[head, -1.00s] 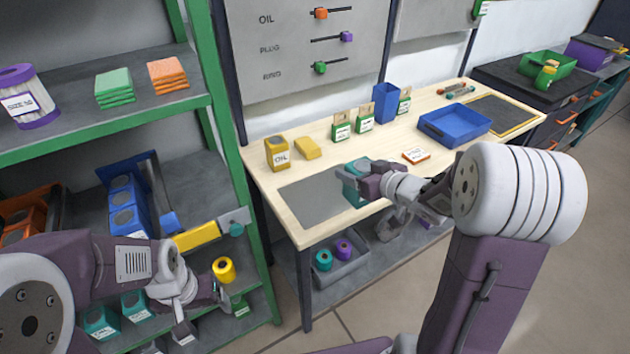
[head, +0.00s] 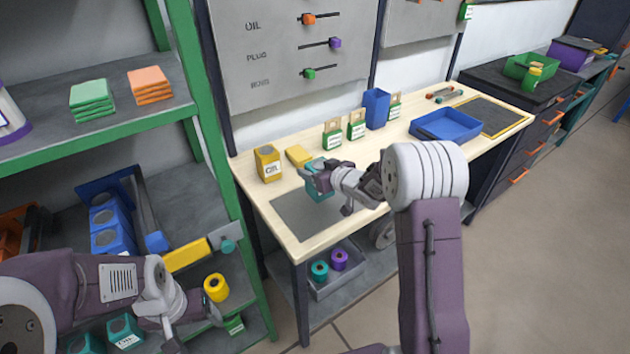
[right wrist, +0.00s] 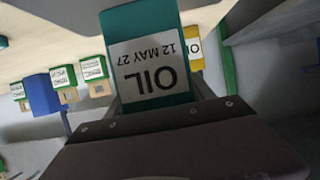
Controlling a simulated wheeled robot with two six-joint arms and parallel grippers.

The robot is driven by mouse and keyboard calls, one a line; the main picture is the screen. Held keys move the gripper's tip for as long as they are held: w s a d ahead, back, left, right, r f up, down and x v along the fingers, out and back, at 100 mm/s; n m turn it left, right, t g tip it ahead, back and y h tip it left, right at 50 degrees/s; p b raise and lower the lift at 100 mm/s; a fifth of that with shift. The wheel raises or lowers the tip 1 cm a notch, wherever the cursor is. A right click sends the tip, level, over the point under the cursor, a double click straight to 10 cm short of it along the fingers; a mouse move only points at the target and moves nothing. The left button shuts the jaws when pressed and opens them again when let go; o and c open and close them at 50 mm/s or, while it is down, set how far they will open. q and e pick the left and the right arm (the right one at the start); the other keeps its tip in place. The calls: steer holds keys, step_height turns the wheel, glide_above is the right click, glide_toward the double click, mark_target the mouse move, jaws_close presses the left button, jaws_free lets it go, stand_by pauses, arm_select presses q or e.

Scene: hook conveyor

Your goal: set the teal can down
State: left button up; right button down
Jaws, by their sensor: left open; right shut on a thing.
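The teal can (right wrist: 150,35) fills the middle of the right wrist view, its white label reading OIL 12 MAY 27 upside down. In the head view the teal can (head: 315,164) shows at the back right part of the grey mat (head: 297,220) on the wooden bench. My right gripper (head: 319,181) is shut on it and covers part of it. I cannot tell whether the can's base touches the bench. My left gripper (head: 212,311) is open and empty, low at the left by the green shelf, just below a yellow roll (head: 216,288).
A yellow OIL can (head: 268,164) and a yellow block (head: 299,155) stand left of the teal can. Green-labelled boxes (head: 357,126), a blue bin (head: 376,108) and a blue tray (head: 446,124) are behind and right. The mat's front is clear.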

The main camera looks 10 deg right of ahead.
steer(key=shift+f, duration=0.1)
step_height(320, 180, down, 4)
steer(key=shift+r+b, duration=0.1)
steer(key=shift+b, duration=0.35)
steer(key=shift+c, duration=1.8)
jaws_free()
